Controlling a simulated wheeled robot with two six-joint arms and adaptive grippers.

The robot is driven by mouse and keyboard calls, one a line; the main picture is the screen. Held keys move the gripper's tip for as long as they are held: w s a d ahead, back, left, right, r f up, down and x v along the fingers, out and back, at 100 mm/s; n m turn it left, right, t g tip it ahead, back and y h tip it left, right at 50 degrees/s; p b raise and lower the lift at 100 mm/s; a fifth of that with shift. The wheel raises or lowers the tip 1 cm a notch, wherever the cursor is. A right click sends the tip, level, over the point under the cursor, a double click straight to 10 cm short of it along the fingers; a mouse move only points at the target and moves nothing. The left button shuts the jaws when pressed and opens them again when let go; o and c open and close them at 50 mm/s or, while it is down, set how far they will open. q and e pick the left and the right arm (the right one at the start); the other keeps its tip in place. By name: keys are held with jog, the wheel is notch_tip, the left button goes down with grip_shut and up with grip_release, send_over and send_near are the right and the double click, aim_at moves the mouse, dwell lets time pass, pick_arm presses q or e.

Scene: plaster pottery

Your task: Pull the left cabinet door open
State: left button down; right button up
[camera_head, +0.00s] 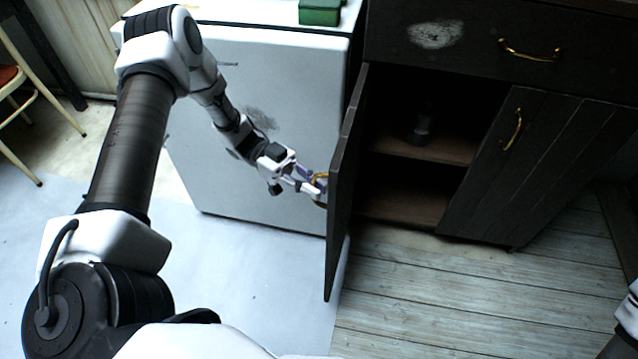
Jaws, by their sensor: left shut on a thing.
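The left cabinet door (344,190) is dark wood and stands swung wide open, seen nearly edge-on. Its brass handle (320,178) is on the door's left-facing side. My left gripper (313,187) is at that handle and shut on it; the fingertips are small and partly hidden. The dark cabinet (440,60) shows its open inside with a shelf (430,146), and a small dark bottle-like object (421,130) stands on it. My right gripper is not in view; only a piece of my right arm shows at the lower right edge.
A white fridge-like cabinet (240,130) stands left of the open door, close behind my left arm, with a green box (320,12) on top. The right cabinet door (530,160) and drawer (480,40) are shut. A chair (30,100) stands far left. The plank floor (470,300) in front is clear.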

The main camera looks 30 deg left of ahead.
pick_arm(q)
jog(key=c, duration=1.2)
grip_release()
jog(key=w+a, duration=0.1)
jog(key=a, duration=1.1)
jog(key=shift+w, duration=0.1)
